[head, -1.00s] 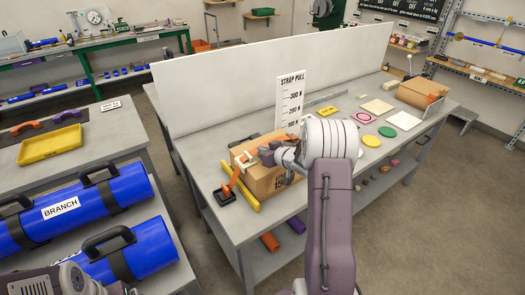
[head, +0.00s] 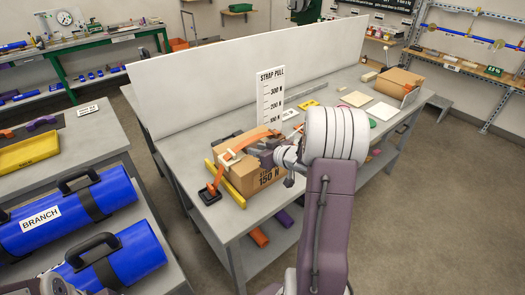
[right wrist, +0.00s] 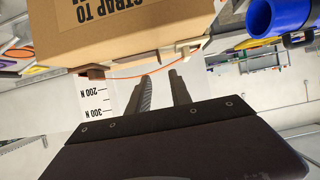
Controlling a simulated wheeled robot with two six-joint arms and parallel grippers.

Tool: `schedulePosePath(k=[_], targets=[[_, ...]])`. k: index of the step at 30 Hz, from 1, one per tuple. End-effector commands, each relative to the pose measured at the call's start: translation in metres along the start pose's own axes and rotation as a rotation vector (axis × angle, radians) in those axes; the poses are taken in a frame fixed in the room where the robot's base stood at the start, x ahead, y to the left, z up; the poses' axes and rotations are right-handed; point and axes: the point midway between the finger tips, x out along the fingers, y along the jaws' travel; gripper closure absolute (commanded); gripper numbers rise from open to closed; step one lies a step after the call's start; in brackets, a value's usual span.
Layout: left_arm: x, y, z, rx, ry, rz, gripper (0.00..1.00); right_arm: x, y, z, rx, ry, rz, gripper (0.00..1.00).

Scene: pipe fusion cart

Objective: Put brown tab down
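The cardboard box (head: 268,176) marked 150 N stands on the grey bench, and it fills the top of the right wrist view (right wrist: 130,30). An orange strap (head: 243,142) rises from a black base (head: 210,195) and runs over the box top. A small brown tab (right wrist: 92,73) shows by the box's edge in the right wrist view, at the end of a thin orange line. My right gripper (right wrist: 162,85) is open, with a gap between its fingers and nothing seen in it. It is beside the box, apart from the tab. My left gripper is out of view.
A yellow bar (head: 228,186) lies along the box's left side. The STRAP PULL scale (head: 270,98) stands behind it before a white panel (head: 200,90). Flat pads (head: 383,110) and another box (head: 402,82) are farther right. Blue cylinders (head: 75,210) lie at left.

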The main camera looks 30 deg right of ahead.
Motion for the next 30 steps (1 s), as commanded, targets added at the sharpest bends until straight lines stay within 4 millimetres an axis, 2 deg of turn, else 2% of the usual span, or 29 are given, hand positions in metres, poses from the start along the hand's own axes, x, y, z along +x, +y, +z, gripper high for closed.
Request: schedulePosePath(k=[3,7,16,19,21,23,24,27,30], targets=[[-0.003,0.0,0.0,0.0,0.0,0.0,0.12,-0.023,0.001,-0.002,0.001,0.002,0.002,0.75],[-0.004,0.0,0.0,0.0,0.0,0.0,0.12,-0.034,0.0,-0.001,0.0,0.001,0.001,0.75],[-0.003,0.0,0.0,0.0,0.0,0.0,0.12,-0.035,-0.002,0.001,-0.002,-0.008,0.006,0.75],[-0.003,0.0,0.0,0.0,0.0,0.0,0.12,-0.026,-0.014,0.009,-0.012,-0.097,0.077,0.75],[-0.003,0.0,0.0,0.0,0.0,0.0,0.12,-0.027,-0.036,0.031,-0.008,-0.241,0.15,0.75],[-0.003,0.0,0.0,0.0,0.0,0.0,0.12,-0.039,-0.066,0.059,0.007,-0.401,0.185,0.75],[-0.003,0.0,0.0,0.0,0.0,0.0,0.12,-0.053,-0.089,0.081,0.022,-0.516,0.188,0.75],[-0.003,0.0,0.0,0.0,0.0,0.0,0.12,-0.098,-0.149,0.13,0.058,-0.778,0.14,0.75],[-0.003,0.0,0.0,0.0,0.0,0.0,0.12,-0.134,-0.189,0.156,0.079,-0.939,0.078,0.75]])
